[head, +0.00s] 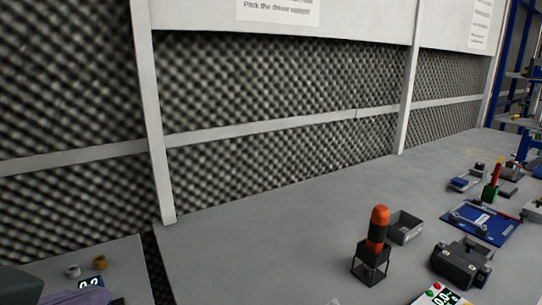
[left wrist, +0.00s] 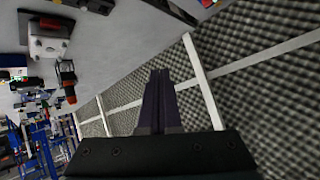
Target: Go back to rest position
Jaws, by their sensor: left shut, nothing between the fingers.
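My left gripper (left wrist: 158,78) shows in the left wrist view with its two dark fingers together and nothing between them. It is clear of the table and points toward the foam wall. My right gripper is not in view. An orange and black driver (head: 377,230) stands upright in a black wire-frame holder (head: 370,270) on the grey table (head: 270,250).
Dark foam panels (head: 280,85) with white posts stand behind the table. A grey tray (head: 405,227), a black device (head: 461,262) and a blue board (head: 481,222) are at the right. The table's middle is clear.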

